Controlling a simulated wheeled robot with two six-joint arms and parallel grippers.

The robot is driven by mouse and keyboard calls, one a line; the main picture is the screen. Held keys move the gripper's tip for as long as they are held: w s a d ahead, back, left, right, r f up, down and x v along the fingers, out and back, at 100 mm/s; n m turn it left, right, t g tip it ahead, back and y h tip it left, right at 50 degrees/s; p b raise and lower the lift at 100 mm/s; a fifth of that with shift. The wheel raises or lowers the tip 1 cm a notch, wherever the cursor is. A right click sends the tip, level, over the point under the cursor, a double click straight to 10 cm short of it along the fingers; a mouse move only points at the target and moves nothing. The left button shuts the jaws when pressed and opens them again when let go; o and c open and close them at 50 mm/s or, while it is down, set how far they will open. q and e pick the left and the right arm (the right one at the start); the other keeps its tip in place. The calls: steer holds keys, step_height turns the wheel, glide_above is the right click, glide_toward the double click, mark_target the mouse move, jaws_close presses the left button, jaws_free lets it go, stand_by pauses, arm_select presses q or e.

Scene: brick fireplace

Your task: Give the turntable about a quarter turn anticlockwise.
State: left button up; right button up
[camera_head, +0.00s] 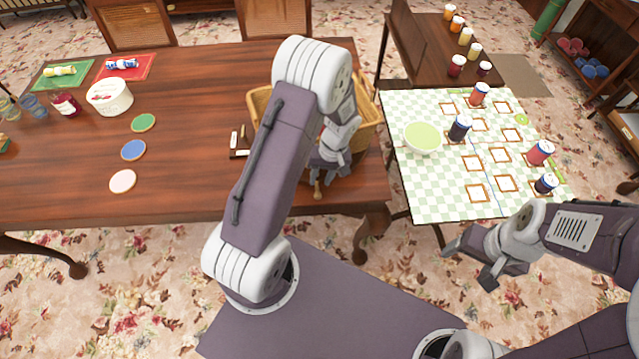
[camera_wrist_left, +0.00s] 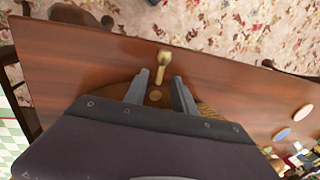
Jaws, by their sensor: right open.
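The turntable (camera_wrist_left: 155,97) is a brown disc, mostly hidden under my left gripper and wrist in the left wrist view. In the head view my arm and a basket hide nearly all of it. A light wooden peg (camera_wrist_left: 162,62) stands at its edge, towards the table's near edge; the peg also shows in the head view (camera_head: 317,189). My left gripper (camera_wrist_left: 160,78) is open, pointing down over the disc, with its fingers on either side of the peg's lower end. Contact cannot be told. My right gripper (camera_head: 469,262) is open and empty, low in front of the checked table.
A wicker basket (camera_head: 368,118) stands on the wooden table (camera_head: 200,75) beside my left gripper. A small dark tray (camera_head: 239,152) lies left of my arm. Coloured coasters (camera_head: 133,150) and a white tub (camera_head: 110,98) are further left.

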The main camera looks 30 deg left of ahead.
mark_target(317, 187)
arm_select(q)
steer(key=f, duration=0.3)
steer(key=shift+s+a+f, duration=0.15)
steer(key=shift+s+a, duration=0.1)
steer(key=shift+a, duration=0.05)
jaws_close()
stand_by(1.2)
